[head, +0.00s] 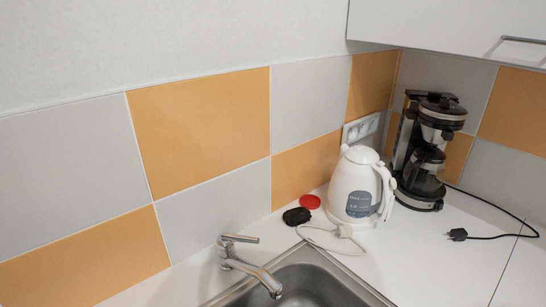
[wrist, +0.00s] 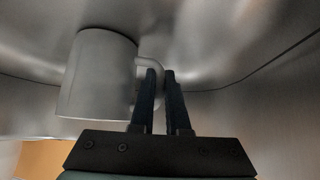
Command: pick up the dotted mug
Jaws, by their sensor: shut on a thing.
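A mug (wrist: 95,75) shows in the left half of the wrist view, in front of smooth grey metal. It looks plain grey in the dim light, and I cannot make out dots on it. Its handle (wrist: 148,64) points right, toward my fingers. My gripper (wrist: 160,73) is shut on the handle, with the two dark fingers close together and the mug's body to their left. The fingers hide part of the handle. I cannot tell whether the mug touches the metal under it. Neither the mug nor my gripper shows in the head view.
A metal sink (head: 318,284) with a faucet (head: 246,265) is at the bottom of the head view. Behind it on the white counter (head: 425,262) stand a white kettle (head: 355,187) and a black coffee maker (head: 430,150). A red lid (head: 310,201) and black object (head: 296,216) lie nearby.

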